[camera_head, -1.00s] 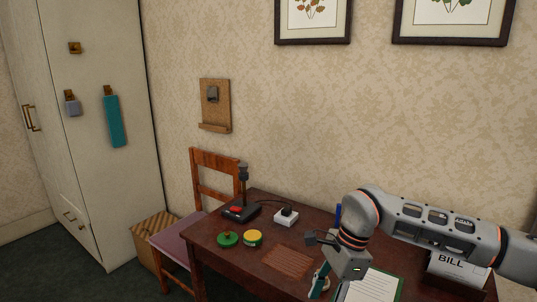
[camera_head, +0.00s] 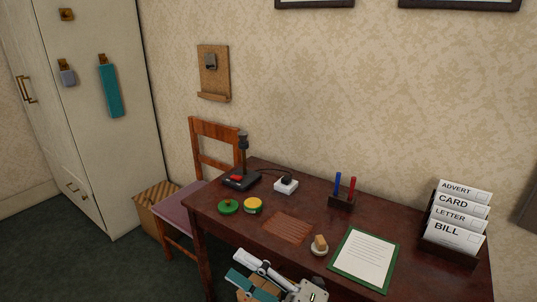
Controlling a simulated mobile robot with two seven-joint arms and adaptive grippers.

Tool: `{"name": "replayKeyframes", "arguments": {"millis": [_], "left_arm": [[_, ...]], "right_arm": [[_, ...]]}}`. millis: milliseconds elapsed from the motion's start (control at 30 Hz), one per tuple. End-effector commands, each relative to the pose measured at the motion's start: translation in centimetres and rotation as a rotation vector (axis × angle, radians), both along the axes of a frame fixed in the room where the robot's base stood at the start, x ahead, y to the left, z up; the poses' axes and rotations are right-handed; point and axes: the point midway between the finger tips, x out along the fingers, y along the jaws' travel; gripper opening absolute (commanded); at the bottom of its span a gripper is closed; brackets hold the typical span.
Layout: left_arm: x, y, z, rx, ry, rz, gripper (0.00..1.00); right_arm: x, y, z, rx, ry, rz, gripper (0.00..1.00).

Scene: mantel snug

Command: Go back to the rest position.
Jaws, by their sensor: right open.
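My right gripper (camera_head: 252,286) shows at the bottom edge of the head view, in front of the desk's front edge and lower than its top. Its two teal finger pads are apart, so it is open. A tan patch shows around the pads; I cannot tell what it is. The rest of my right arm is mostly below the picture. My left gripper is not in view.
The desk (camera_head: 222,231) bears a switch box with a lever (camera_head: 241,180), green and yellow round items, a pen holder (camera_head: 341,201), a clipboard (camera_head: 363,258) and a letter rack (camera_head: 447,252). A chair (camera_head: 181,202) stands at its left.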

Motion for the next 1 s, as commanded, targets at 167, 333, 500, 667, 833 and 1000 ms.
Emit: {"name": "replayKeyframes", "arguments": {"millis": [167, 333, 500, 667, 833, 1000], "left_arm": [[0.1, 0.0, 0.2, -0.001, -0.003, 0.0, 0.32], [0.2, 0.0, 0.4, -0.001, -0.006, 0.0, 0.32], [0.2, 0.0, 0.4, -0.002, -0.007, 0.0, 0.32], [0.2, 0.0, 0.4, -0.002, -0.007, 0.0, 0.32], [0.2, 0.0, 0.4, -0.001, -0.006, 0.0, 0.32], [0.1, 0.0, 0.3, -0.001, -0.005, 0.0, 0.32]], "right_arm": [[2.0, -6.4, -6.5, 0.196, 0.45, -0.231, 0.47], [0.7, -13.4, -15.5, 0.366, 0.869, -0.452, 0.47], [-4.2, -19.4, -24.2, 0.503, 1.219, -0.649, 0.47], [-9.6, -23.2, -29.7, 0.597, 1.453, -0.788, 0.47], [-13.0, -25.1, -32.4, 0.646, 1.575, -0.866, 0.47], [-13.6, -25.4, -32.9, 0.656, 1.598, -0.88, 0.47]]}}
